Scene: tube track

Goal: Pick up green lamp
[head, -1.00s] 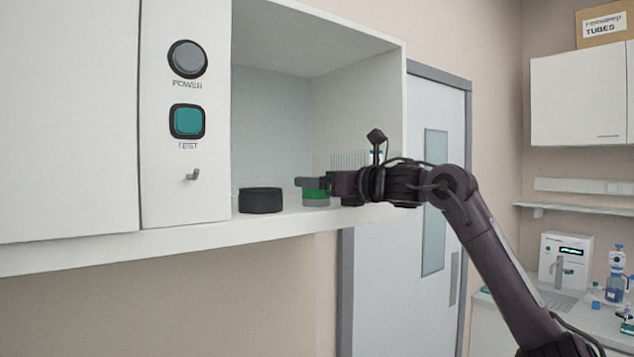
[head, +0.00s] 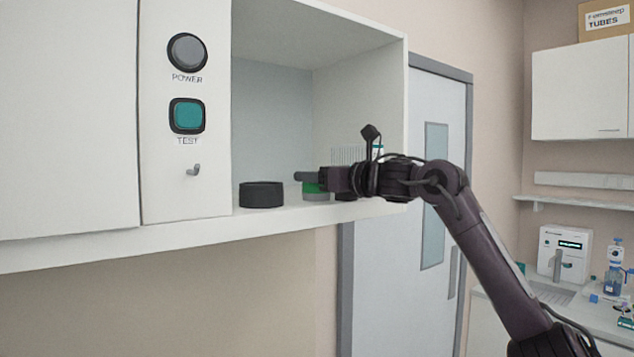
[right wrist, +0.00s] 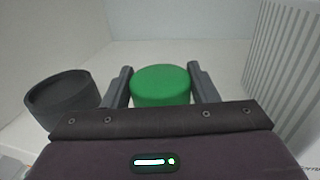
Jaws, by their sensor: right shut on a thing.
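The green lamp (head: 315,190) is a short round piece with a green top, standing on the open cabinet's shelf (head: 285,216). My right gripper (head: 306,178) reaches in from the right and covers part of it. In the right wrist view the lamp's green top (right wrist: 161,84) lies between the two fingers of my right gripper (right wrist: 161,88), which are shut on it. The lamp's lower part is hidden by the gripper body in that view. My left gripper is not in view.
A black round piece (head: 261,195) stands on the shelf left of the lamp; the wrist view shows it too (right wrist: 62,100). A white ribbed rack (right wrist: 284,75) is at the right. The cabinet side wall (head: 365,100) is close to my arm.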

